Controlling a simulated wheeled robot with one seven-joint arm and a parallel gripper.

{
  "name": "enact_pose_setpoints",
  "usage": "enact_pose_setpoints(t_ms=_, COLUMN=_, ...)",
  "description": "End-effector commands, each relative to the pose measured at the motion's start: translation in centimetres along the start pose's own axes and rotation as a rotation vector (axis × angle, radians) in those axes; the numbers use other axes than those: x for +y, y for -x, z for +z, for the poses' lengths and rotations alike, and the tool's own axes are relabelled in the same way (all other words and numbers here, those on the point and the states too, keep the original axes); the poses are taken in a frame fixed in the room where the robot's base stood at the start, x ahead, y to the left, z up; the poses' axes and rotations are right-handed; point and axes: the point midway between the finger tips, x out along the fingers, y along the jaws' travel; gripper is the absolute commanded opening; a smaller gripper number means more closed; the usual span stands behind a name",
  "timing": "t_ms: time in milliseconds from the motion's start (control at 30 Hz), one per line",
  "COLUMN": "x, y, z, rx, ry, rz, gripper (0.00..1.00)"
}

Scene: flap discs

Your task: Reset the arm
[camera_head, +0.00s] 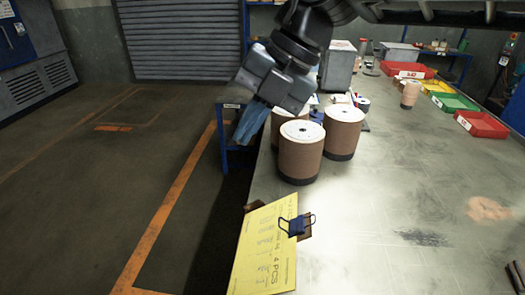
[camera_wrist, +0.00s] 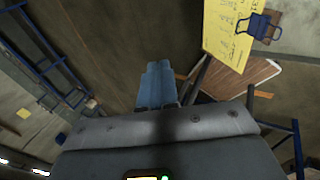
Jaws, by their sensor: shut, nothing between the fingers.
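My gripper (camera_head: 249,124) hangs from my arm at the top middle of the head view. Its blue fingers point down and to the left, beside the left edge of the grey table (camera_head: 385,215). The fingers are together with nothing between them. They also show together in the middle of the wrist view (camera_wrist: 156,86). No object is held. In the head view the gripper is left of the nearest brown cylinder (camera_head: 300,158), apart from it in the picture.
More brown cylinders (camera_head: 343,135) stand behind the nearest one. A yellow sheet (camera_head: 265,255) with a blue clip (camera_head: 296,225) is at the table's near left edge. Red (camera_head: 482,124), green and yellow bins line the far right. Open floor (camera_head: 110,190) lies left.

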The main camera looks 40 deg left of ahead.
Motion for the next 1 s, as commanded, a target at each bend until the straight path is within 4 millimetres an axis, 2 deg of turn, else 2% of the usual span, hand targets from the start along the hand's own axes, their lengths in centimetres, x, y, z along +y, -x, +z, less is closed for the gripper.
enact_pose_setpoints(t_ms=733, x=0.6, y=0.1, z=-0.1, rx=0.004, ry=0.000, rz=0.006, gripper=0.00)
enact_pose_setpoints(t_ms=867, x=1.5, y=-1.4, z=-1.0, rx=0.039, ry=0.010, rz=0.065, gripper=0.00)
enact_pose_setpoints(t_ms=1000, x=3.8, y=-4.3, z=-3.3, rx=0.114, ry=0.030, rz=0.212, gripper=0.00)
